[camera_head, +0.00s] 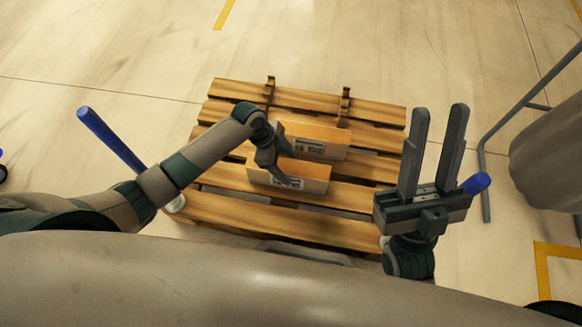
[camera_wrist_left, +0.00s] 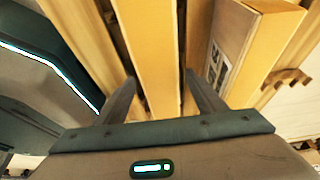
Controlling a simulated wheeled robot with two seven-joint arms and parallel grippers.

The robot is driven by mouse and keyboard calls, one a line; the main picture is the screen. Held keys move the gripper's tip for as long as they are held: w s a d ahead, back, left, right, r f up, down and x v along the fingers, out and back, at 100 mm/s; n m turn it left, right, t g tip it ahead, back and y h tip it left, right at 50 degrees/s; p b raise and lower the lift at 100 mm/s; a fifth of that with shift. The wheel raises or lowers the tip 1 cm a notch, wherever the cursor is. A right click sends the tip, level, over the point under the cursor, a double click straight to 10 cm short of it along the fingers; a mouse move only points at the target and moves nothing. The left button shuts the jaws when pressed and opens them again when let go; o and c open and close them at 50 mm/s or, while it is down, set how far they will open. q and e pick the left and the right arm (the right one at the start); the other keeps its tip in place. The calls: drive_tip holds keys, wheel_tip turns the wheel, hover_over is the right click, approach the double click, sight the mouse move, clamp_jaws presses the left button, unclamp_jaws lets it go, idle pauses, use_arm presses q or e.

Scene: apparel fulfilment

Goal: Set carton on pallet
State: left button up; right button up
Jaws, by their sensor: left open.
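The wooden pallet (camera_head: 230,208) lies in the middle of the head view. Two long tan cartons rest on it, side by side. The near carton (camera_head: 318,180) has a label on its front face, and part of it is hidden by my left gripper (camera_head: 281,165). The far carton (camera_head: 335,137) is just behind it. In the left wrist view my left gripper (camera_wrist_left: 160,80) is open, with its fingers either side of one carton (camera_wrist_left: 145,45); contact cannot be told. The labelled other carton (camera_wrist_left: 235,48) is to the right. My right gripper (camera_head: 437,112) is open and empty, pointing up.
Two small wooden brackets (camera_head: 345,103) stand up at the pallet's far side. A grey metal frame (camera_head: 484,165) and a large grey rounded object (camera_head: 550,150) stand at the right. The floor beyond the pallet is clear, with yellow marks (camera_head: 224,14).

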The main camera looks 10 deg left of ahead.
use_arm(q)
drive_tip(key=p+v, duration=0.1)
drive_tip(key=v, duration=0.5)
drive_tip(key=shift+a+r+p, duration=0.3)
drive_tip(key=shift+r+p, duration=0.1)
drive_tip(key=shift+r, duration=0.15)
use_arm(e)
drive_tip(key=shift+w+a+f+g+h, duration=0.1)
drive_tip(key=shift+a+f+g+h, duration=0.1)
drive_tip(key=shift+a+f+g, duration=0.4)
drive_tip(key=shift+w+a+f+g+h, duration=0.15)
drive_tip(key=shift+a+f+g+h, duration=0.2)
drive_tip(key=shift+f, duration=0.4)
drive_tip(key=shift+w+a+f+g+h, duration=0.1)
drive_tip(key=shift+a+f+g, duration=0.25)
drive_tip(key=shift+f+g, duration=0.25)
